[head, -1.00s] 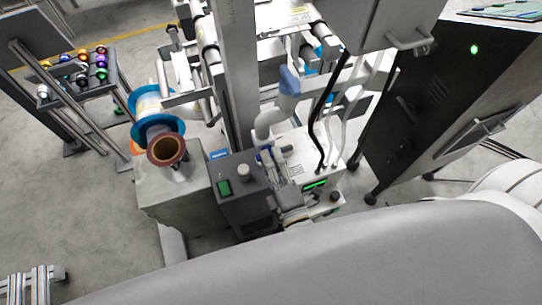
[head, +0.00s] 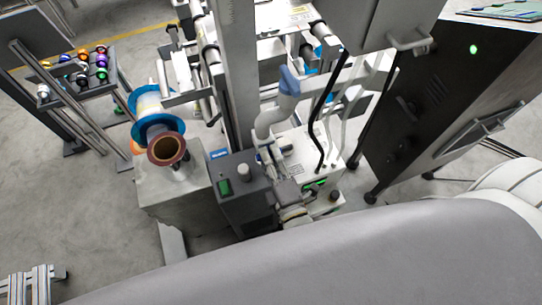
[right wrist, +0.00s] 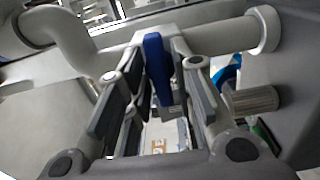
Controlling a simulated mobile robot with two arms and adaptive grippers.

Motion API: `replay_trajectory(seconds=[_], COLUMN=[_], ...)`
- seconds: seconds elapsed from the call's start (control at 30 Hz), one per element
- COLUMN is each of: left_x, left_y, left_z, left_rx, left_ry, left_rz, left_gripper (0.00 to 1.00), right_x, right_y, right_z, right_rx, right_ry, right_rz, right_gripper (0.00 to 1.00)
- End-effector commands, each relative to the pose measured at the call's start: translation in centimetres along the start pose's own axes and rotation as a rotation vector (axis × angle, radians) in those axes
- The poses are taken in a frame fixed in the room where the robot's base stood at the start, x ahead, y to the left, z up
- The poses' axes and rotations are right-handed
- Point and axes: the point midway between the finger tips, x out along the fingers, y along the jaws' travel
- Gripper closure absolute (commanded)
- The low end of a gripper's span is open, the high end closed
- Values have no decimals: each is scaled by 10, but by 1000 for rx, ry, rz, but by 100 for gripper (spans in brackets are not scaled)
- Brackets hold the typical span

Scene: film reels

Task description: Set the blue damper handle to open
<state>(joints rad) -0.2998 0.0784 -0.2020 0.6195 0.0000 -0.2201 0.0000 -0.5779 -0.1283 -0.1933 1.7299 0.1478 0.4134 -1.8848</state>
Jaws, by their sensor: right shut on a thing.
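The blue damper handle (right wrist: 157,66) stands between the fingertips of my right gripper (right wrist: 158,75) in the right wrist view, close against the white pipe (right wrist: 190,38). The gripper is shut on the handle. In the head view my right gripper (head: 272,155) is at the lower end of the white pipe, which also shows there (head: 270,118), above a white cabinet. The handle is mostly hidden by the gripper in that view, so its exact angle is hard to tell. My left gripper is not in view.
A dark control box (head: 243,185) with a green button stands just left of my right gripper. Black and white hoses (head: 322,120) hang to its right. A tall dark cabinet (head: 430,100) is farther right. A copper-coloured reel (head: 166,149) is at the left.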

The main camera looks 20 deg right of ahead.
Motion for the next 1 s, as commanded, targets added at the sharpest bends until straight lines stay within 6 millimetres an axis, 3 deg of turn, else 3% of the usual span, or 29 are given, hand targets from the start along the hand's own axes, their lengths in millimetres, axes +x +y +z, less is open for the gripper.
replay_trajectory(seconds=[0.27,1.0], left_x=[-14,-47], left_y=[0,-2], left_z=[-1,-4], left_rx=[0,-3], left_ry=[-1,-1], left_rz=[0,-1], left_gripper=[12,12], right_x=[0,0], right_y=[2,1], right_z=[-1,-1], right_rx=[159,854], right_ry=[1,0], right_rz=[-1,-2], right_gripper=[100,100])
